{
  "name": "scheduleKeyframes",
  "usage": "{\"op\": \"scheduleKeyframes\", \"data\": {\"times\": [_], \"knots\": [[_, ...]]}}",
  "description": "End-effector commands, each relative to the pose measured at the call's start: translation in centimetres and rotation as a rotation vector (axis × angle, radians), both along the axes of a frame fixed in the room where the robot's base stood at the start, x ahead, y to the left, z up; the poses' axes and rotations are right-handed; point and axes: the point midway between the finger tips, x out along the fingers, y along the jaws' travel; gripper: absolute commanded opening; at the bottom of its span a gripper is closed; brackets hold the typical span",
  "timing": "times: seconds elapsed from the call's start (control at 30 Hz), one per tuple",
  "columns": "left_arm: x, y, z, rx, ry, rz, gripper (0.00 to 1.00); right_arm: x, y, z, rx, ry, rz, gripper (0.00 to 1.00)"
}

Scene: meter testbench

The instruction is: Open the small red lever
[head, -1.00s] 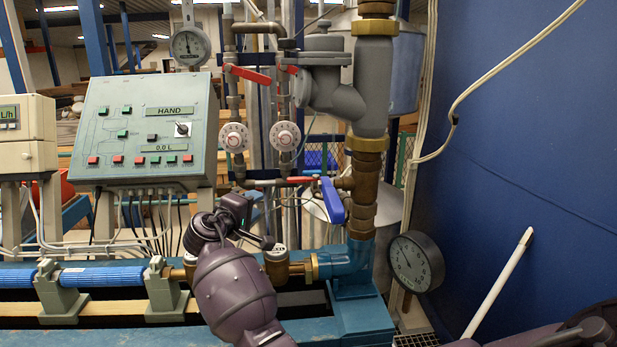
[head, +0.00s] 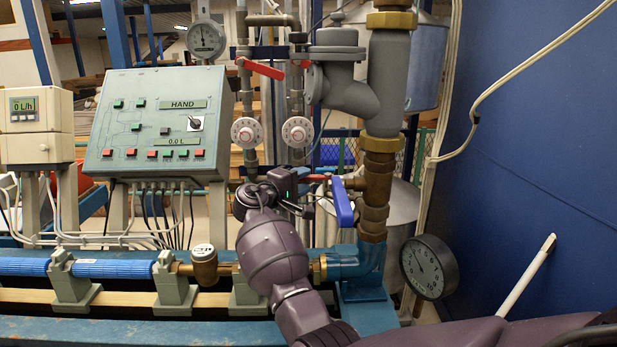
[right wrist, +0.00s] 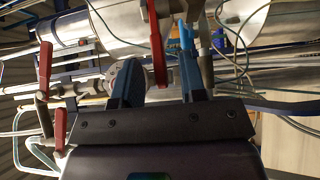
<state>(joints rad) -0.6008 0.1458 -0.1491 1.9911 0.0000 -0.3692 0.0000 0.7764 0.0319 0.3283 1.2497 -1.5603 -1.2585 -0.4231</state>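The small red lever (head: 317,178) lies about level on the lower pipe, left of a larger blue lever (head: 342,203). My right gripper (head: 304,194) is right at it and partly covers its left part in the head view. In the right wrist view, a red lever (right wrist: 157,45) stands between the two dark fingers of my open right gripper (right wrist: 160,80). Gaps show between the lever and both fingers, so it is not gripped. A light blue strip shows by the right finger; I cannot tell whether it is the blue lever. My left gripper is not in view.
Two more red levers, (head: 262,69) and (head: 304,64), sit higher on the pipes above two white dials. A grey control panel (head: 155,110) stands left. A thick grey and brass pipe (head: 388,80), a round gauge (head: 428,267) and a blue wall (head: 550,120) are right.

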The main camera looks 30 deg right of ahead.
Motion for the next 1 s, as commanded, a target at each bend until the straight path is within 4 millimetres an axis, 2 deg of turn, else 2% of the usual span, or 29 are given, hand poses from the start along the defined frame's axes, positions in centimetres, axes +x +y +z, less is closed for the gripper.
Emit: {"op": "scheduleKeyframes", "data": {"times": [0.2,0.57,0.67,0.83,1.0], "knots": [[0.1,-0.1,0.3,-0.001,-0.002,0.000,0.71,0.5,-2.0,0.1,-0.001,-0.002,0.000,0.38],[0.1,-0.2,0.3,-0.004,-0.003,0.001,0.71,0.6,-2.4,0.0,0.000,-0.001,0.001,0.38],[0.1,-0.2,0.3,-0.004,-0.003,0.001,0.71,0.6,-2.4,0.0,0.000,-0.001,0.001,0.26],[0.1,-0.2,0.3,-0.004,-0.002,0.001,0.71,0.6,-2.4,0.0,0.000,-0.001,0.001,0.00],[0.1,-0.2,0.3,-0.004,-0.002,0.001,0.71,0.6,-2.4,0.0,0.000,-0.001,0.001,0.00]]}}
